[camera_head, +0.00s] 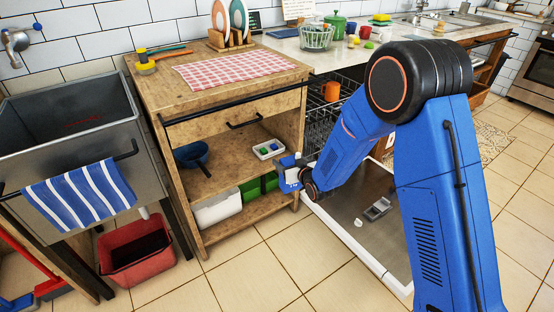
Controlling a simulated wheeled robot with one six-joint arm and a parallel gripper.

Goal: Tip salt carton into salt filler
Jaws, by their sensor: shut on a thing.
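My gripper (299,166) is at the end of my blue arm, in front of the wooden unit's right side and left of the open dishwasher. It is shut on a small blue and white thing, apparently the salt carton (289,181). The carton looks roughly upright, but its spout and the fingers are too small to make out. The dishwasher door (345,200) is folded down flat, with a grey dispenser (376,209) and a small white round piece (358,222) on it. I cannot make out the salt filler; my arm covers part of the dishwasher.
The dishwasher rack holds an orange mug (331,91). The wooden unit (226,145) holds a blue pan (191,154), a white tray (268,149), a white bin (216,209) and green bins (250,190). A red bucket (136,250) stands left. The floor in front is clear.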

